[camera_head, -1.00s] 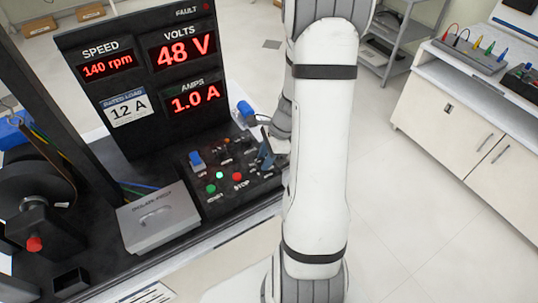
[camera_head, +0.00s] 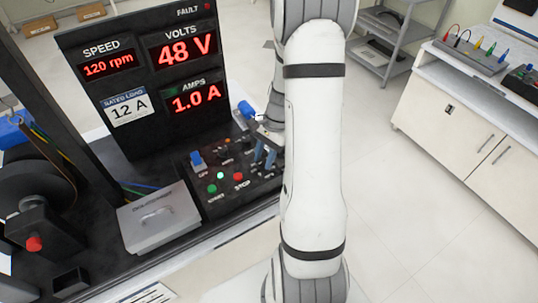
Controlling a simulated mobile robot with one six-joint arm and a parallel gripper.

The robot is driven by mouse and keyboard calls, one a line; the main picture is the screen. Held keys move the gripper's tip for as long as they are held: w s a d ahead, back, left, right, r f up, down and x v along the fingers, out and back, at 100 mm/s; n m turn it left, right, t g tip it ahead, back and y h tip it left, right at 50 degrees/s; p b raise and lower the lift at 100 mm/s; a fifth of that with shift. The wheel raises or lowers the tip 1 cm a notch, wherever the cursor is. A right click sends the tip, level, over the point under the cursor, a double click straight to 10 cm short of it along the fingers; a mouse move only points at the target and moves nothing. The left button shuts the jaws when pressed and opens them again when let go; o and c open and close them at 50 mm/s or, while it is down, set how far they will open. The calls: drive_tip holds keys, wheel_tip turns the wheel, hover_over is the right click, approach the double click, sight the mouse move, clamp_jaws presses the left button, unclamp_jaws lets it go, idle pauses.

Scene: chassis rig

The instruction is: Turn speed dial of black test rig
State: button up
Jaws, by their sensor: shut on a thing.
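The black test rig (camera_head: 75,55) stands at the left. Its upright panel shows a speed readout (camera_head: 108,65) of 120 rpm, 48 V and 1.0 A. The control panel (camera_head: 215,178) below carries a lit green button (camera_head: 212,189), a red button (camera_head: 238,176) marked STOP and a blue-capped switch (camera_head: 197,158). My gripper (camera_head: 265,157) points down at the right end of this panel, with two blue fingers showing. It is shut on what seems to be the speed dial, which the fingers and arm hide.
A grey lidded box (camera_head: 157,217) lies on the bench left of the controls. A blue handle (camera_head: 246,109) stands behind my gripper. A wheel (camera_head: 35,190) is at far left. White cabinets (camera_head: 455,125) stand right, across open floor.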

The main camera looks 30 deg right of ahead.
drive_tip(key=n+g, duration=0.1)
drive_tip(key=n, duration=0.1)
drive_tip(key=n+g+h, duration=0.1)
drive_tip(key=n, duration=0.2)
drive_tip(key=shift+a+f+b, duration=0.15)
drive_tip(key=shift+a+b, duration=0.05)
drive_tip(key=shift+b, duration=0.1)
drive_tip(key=shift+n, duration=0.4)
drive_tip(key=o, duration=1)
drive_tip(key=shift+w, duration=0.1)
drive_tip(key=shift+w+d+r, duration=0.15)
drive_tip(key=shift+w+r, duration=0.05)
drive_tip(key=shift+r, duration=0.25)
drive_tip(key=v, duration=0.7)
drive_tip(key=shift+s+b, duration=0.1)
drive_tip(key=shift+b, duration=0.3)
